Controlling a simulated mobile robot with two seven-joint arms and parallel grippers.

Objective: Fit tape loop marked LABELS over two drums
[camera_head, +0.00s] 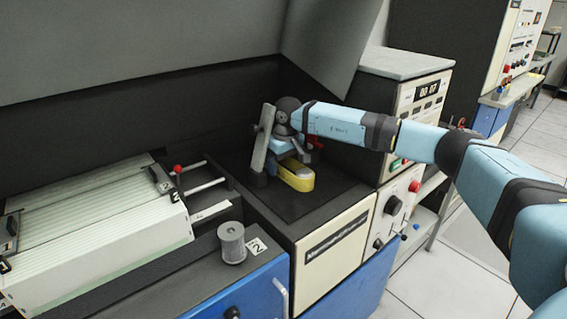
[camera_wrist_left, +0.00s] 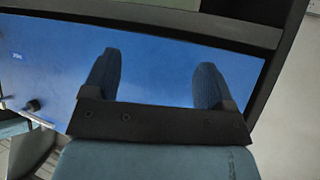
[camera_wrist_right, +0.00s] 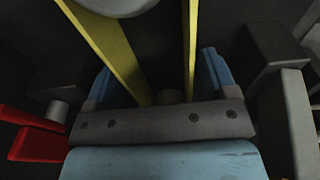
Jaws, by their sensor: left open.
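A yellow tape loop (camera_head: 299,178) sits low on the dark deck of the machine; no LABELS mark is readable. In the right wrist view its two yellow strands (camera_wrist_right: 118,48) run between my fingers, with a pale round drum end (camera_wrist_right: 122,6) between them at the top. A small dim round part (camera_wrist_right: 171,97) shows between the strands near my palm; I cannot tell if it is the second drum. My right gripper (camera_wrist_right: 155,72) is open, its blue fingers outside the strands and apart from them. My left gripper (camera_wrist_left: 157,72) is open and empty before a blue panel (camera_wrist_left: 155,75).
A grey upright lever (camera_head: 262,140) stands left of my right gripper. A grey cylinder (camera_head: 232,243) stands at the front beside a tag marked 2 (camera_head: 257,246). A card tray (camera_head: 90,235) is at left.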

